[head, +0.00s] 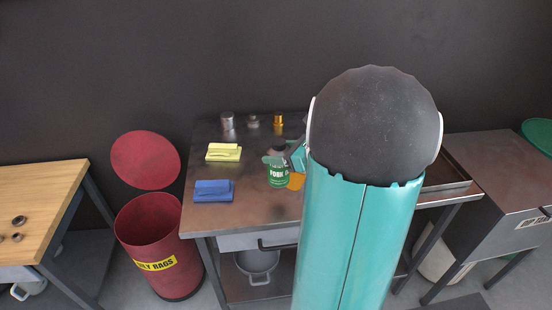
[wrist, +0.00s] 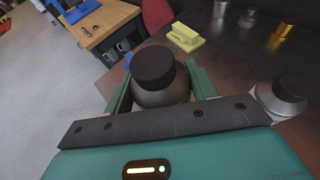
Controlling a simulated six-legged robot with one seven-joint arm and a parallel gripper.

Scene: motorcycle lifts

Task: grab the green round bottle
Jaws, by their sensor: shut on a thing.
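The green round bottle (head: 278,178) has a dark cap and a green label with white lettering. It is upright over the steel workbench in the head view; I cannot tell whether its base touches the top. My gripper (head: 276,158) is around its upper part, partly hidden by my arm. In the wrist view the bottle's black cap and dark shoulder (wrist: 160,94) sit between the two green fingers, which are shut on it. Its label and base are hidden there.
Metal parts (head: 227,121) stand at the back.

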